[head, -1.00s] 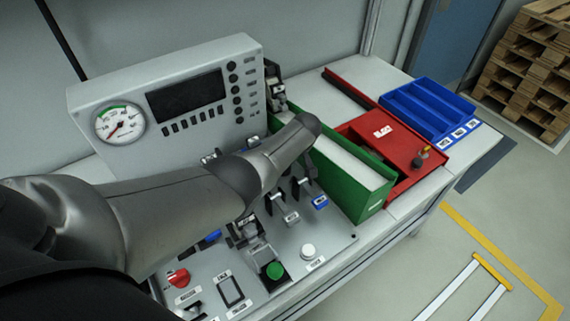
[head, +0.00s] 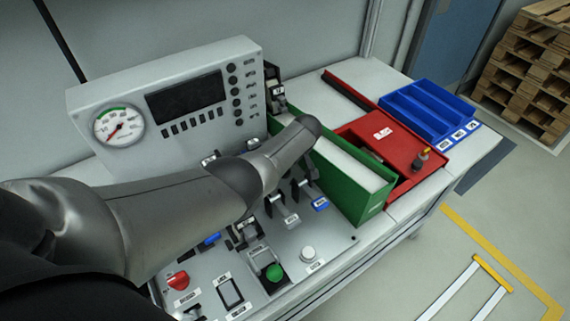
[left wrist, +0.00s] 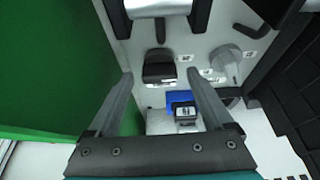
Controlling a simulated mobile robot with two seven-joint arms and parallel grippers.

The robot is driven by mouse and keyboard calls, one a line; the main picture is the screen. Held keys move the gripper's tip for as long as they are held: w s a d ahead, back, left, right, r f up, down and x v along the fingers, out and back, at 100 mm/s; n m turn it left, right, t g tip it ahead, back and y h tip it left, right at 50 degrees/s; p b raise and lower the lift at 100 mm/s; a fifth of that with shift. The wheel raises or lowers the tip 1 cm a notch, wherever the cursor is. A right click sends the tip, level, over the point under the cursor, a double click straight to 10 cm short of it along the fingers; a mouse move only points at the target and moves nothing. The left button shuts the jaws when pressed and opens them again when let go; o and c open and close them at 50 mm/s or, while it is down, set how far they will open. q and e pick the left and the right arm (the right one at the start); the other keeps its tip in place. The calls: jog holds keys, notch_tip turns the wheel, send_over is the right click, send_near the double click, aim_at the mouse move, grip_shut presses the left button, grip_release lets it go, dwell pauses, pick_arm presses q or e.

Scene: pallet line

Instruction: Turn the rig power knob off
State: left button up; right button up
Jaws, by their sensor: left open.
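The rig's control panel (head: 205,262) has a red knob (head: 179,281) at its left and a white round knob (head: 308,253) near its right front. Their labels are too small to read, so I cannot tell which knob is the power knob. In the left wrist view a grey knob (left wrist: 228,62) with small labels stands to the right of my left gripper (left wrist: 160,75). That gripper is open, its fingers apart on either side of a black-capped lever (left wrist: 158,68), holding nothing. In the head view my left forearm hides the gripper and part of the panel.
A green box (head: 355,180) stands just right of the panel, and its wall (left wrist: 40,70) fills the left of the wrist view. A gauge console (head: 165,95) rises behind. A red tray (head: 400,160) and a blue bin (head: 425,105) lie farther right.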

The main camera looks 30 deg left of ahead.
pick_arm(q)
jog(key=shift+d+r+p, duration=0.15)
jog(key=shift+r+p, duration=0.3)
jog(key=shift+r, duration=0.1)
jog(key=p+v, duration=0.5)
jog(key=v, duration=0.9)
jog(key=shift+s+d, duration=0.2)
